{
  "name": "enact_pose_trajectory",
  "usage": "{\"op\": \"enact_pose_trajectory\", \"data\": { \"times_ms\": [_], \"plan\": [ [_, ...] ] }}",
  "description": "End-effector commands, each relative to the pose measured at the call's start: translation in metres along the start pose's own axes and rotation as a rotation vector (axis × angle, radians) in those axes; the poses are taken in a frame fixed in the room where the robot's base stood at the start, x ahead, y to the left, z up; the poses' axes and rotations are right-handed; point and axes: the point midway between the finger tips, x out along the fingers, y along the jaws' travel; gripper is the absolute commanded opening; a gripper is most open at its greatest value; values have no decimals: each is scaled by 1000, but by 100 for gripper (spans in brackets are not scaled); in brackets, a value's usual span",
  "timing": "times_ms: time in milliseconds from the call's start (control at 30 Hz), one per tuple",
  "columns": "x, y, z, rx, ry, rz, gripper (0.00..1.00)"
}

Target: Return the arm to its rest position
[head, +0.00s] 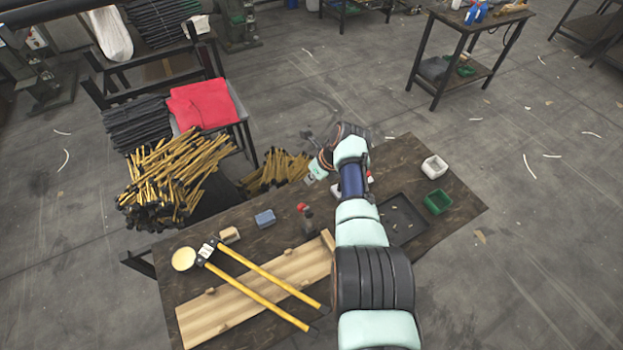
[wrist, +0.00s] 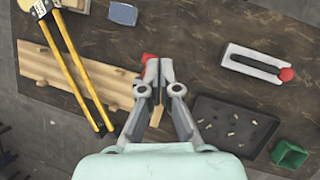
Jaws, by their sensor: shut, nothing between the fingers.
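My gripper (wrist: 159,70) is shut and empty in the wrist view, its grey fingertips together above the dark table. A red-topped piece shows just behind the fingertips. In the head view my arm reaches out from the bottom over the table, and the fingers are hard to make out near its far end. A rivet press (head: 250,275) with two long yellow handles lies at the left on a wooden board (head: 225,310); it also shows in the wrist view (wrist: 72,62), left of my gripper and apart from it.
The table (head: 455,208) also bears a blue block (head: 265,218), a black tray (head: 412,232) with small pieces, a green bin (head: 438,202) and a white bin (head: 434,166). A white U-shaped holder (wrist: 243,52) lies right of my gripper. Yellow-handled tools (head: 175,175) are piled at left.

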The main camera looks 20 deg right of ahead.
Motion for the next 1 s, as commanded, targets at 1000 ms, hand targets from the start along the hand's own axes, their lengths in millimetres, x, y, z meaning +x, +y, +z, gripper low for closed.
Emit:
{"op": "enact_pose_trajectory", "data": {
  "times_ms": [1000],
  "plan": [
    [-62,166,3,-2013,164,-651,0]
  ]
}}
